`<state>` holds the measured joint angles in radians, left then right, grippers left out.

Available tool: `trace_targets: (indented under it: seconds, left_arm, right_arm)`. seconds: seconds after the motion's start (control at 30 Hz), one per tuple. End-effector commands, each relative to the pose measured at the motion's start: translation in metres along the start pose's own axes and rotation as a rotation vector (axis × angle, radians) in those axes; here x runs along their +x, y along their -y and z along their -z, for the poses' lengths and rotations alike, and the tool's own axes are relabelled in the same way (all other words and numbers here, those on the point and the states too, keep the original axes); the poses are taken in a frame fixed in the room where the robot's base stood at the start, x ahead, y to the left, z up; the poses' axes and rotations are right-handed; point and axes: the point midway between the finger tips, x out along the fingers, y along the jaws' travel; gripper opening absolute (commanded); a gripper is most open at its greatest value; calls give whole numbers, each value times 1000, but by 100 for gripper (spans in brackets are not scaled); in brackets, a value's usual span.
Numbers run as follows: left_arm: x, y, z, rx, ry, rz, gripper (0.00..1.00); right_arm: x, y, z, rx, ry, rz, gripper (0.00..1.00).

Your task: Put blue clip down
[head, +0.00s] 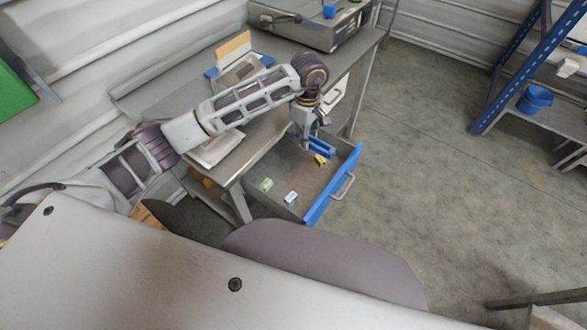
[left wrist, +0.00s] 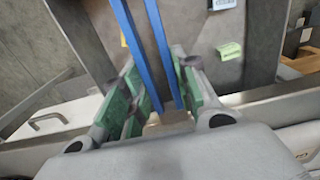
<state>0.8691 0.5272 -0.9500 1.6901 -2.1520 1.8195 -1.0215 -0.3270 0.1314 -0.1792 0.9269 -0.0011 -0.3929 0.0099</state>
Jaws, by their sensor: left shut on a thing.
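The blue clip (head: 322,149) shows as a small blue piece at my left gripper (head: 307,142), over the open drawer (head: 338,186). In the left wrist view the clip (left wrist: 163,52) is two long blue bars running up between the green finger pads. My left gripper (left wrist: 152,95) is shut on it. A yellow item (head: 320,160) is just below the clip in the head view. A green item (head: 267,185) and a light blue and white item (head: 291,197) lie on the drawer floor. Whether the clip touches the drawer floor is unclear. My right gripper is not in view.
The drawer has a blue front with a grey handle (head: 344,187) and sits under a grey workbench (head: 190,88). The drawer floor between the small items is bare. A grey machine (head: 320,28) stands on the bench. A blue rack (head: 510,68) with a blue bucket (head: 535,99) stands right.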

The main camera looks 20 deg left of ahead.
Motion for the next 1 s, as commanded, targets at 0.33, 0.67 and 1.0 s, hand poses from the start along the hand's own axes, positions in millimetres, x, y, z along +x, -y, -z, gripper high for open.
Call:
trace_targets:
  seconds: [0.33,0.67,1.0]
  left_arm:
    - [5,0,0,-1,0,1,4]
    - [49,1,0,-2,1,3,4]
    - [105,1,0,-1,1,3,4]
  right_arm:
    - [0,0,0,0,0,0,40]
    - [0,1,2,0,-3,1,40]
    - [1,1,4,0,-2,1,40]
